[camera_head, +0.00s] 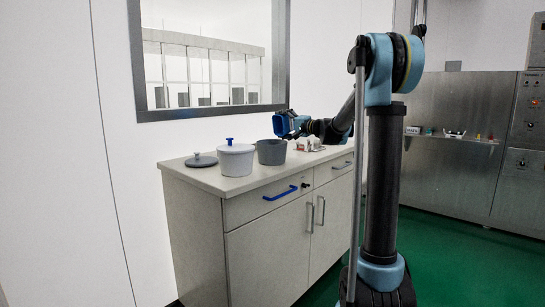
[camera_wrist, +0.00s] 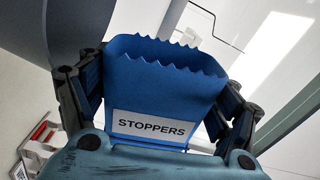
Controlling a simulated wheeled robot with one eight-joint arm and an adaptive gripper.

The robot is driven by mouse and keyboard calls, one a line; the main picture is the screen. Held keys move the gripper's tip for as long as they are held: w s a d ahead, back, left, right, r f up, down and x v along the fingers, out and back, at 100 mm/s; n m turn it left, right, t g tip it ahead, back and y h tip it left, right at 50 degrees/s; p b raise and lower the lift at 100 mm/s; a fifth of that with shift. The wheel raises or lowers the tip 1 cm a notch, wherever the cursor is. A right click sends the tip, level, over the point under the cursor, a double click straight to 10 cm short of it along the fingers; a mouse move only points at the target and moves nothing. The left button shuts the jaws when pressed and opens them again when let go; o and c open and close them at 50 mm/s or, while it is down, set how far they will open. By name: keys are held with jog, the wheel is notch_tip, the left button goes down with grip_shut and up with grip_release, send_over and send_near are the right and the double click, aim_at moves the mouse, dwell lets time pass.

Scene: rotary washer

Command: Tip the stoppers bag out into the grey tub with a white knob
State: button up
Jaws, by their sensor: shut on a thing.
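The blue bag (camera_wrist: 155,100) labelled STOPPERS is held between the fingers of my gripper (camera_wrist: 155,110). Its jagged mouth points away from the wrist; the contents do not show. In the head view the bag (camera_head: 284,124) is above the open dark grey tub (camera_head: 271,153), at the end of my outstretched arm, and looks tilted to the left. A grey curved wall, apparently this tub (camera_wrist: 78,22), fills the upper left of the wrist view. A grey lid (camera_head: 201,161) with a paler knob lies flat on the cabinet top at the left.
A pale tub (camera_head: 236,162) with a blue-knobbed lid on stands just left of the open tub. Small items (camera_head: 309,144) lie to the right on the cabinet top. A window and wall are behind. The cabinet (camera_head: 262,235) has a blue drawer handle. A steel machine stands at right.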

jog(key=shift+s+a+r+n+p, duration=0.1)
jog(key=shift+s+a+n+p, duration=0.15)
jog(key=shift+n, duration=0.45)
jog(key=shift+s+a+r+n+p, duration=0.15)
jog(key=shift+s+n+p, duration=0.15)
jog(key=shift+n, duration=0.4)
dwell(0.4)
jog(key=w+a+n, duration=0.2)
jog(key=w+a, duration=0.1)
jog(key=a, duration=0.2)
jog(key=shift+a, duration=0.4)
dwell(0.4)
jog(key=shift+s+a+f+n, duration=0.1)
jog(key=shift+s+a+n, duration=0.1)
jog(key=shift+n, duration=0.4)
jog(key=r+b, duration=0.1)
jog(key=b, duration=0.6)
jog(key=shift+r, duration=0.25)
jog(key=shift+f, duration=0.75)
jog(key=p, duration=0.8)
jog(key=shift+w, duration=0.1)
